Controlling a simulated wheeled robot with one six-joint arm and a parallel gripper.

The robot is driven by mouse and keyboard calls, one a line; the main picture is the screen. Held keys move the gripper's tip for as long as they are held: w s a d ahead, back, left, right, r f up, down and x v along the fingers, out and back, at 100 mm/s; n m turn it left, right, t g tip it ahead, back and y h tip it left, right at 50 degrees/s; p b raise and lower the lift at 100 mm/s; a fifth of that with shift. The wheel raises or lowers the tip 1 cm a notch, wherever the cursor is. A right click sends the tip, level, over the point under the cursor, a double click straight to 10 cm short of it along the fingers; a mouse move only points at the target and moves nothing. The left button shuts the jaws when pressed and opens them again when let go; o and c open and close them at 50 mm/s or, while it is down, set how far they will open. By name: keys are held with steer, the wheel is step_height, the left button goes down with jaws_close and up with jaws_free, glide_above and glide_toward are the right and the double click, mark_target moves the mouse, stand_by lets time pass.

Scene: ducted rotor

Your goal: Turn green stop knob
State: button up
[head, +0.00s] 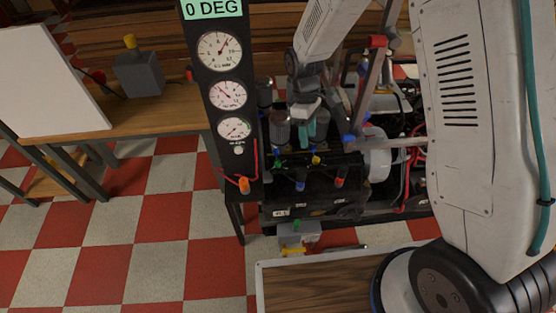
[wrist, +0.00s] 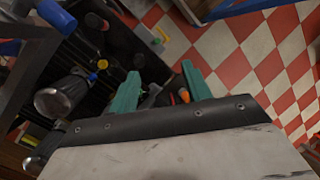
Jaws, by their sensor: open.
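My gripper (head: 311,134) hangs over the black knob panel in the head view, its teal fingers pointing down. In the wrist view my gripper (wrist: 160,70) is open, with nothing clearly held between its teal fingers. A small green knob (head: 278,163) sits on the panel's front edge, left of and below my gripper in the head view. Another green knob (head: 297,226) sits on a grey box lower down; it shows small in the wrist view (wrist: 156,41), beyond the fingers. I cannot tell which green one is the stop knob.
Yellow (head: 316,160), blue (head: 300,185) and red (head: 340,182) knobs sit close by on the panel. A black gauge column (head: 248,110) reading 0 DEG stands left, with an orange knob (head: 244,185) low on it. Open checkered floor (head: 130,240) lies left.

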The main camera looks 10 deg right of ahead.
steer(key=w+a+f+n+t, duration=0.1)
steer(key=w+a+f+n, duration=0.25)
steer(key=f, duration=0.55)
steer(key=w+a+f+n, duration=0.2)
steer(key=w+f+n, duration=0.25)
steer(key=f, duration=0.55)
steer(key=n+t+y, duration=0.1)
steer(key=n+t, duration=0.1)
steer(key=n, duration=0.3)
glide_above(278, 162)
steer(key=shift+s+f, duration=0.2)
steer(key=shift+f, duration=0.75)
steer(key=shift+w+n, duration=0.25)
steer(key=shift+n, duration=0.35)
steer(key=shift+f, duration=0.2)
step_height(278, 162, down, 7)
steer(key=shift+f, duration=0.1)
steer(key=c, duration=1)
